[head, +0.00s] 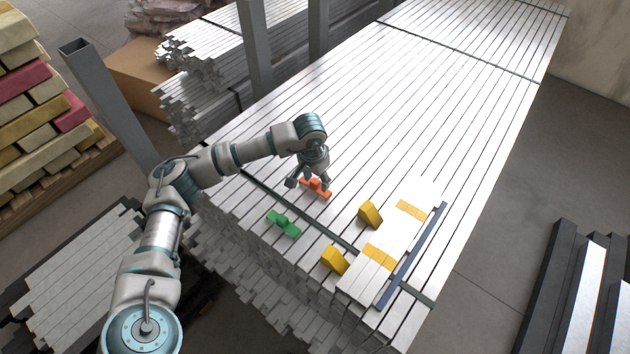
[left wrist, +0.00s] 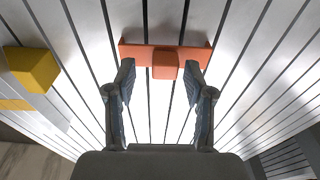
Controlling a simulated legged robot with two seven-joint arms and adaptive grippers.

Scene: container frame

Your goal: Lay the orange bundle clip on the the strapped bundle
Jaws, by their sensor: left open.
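The orange bundle clip (head: 322,194) lies on the large stack of metal bars, left of the strapped bundle. My left gripper (head: 308,181) is right over it, pointing down and open. In the left wrist view, the clip (left wrist: 165,62) runs crosswise beyond the open fingers (left wrist: 160,72), with its raised middle block between the fingertips. I cannot tell whether they touch it. The strapped bundle (head: 398,234) is a flat group of pale bars with two yellow straps, lying on the stack's right front part. My right gripper is not in view.
A green clip (head: 283,222) lies nearer the front. Two yellow wedge blocks (head: 370,214) (head: 335,260) sit left of the strapped bundle, and a dark blue bar (head: 412,255) runs along its right side. Grey posts (head: 108,105) stand at the left. The far stack top is clear.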

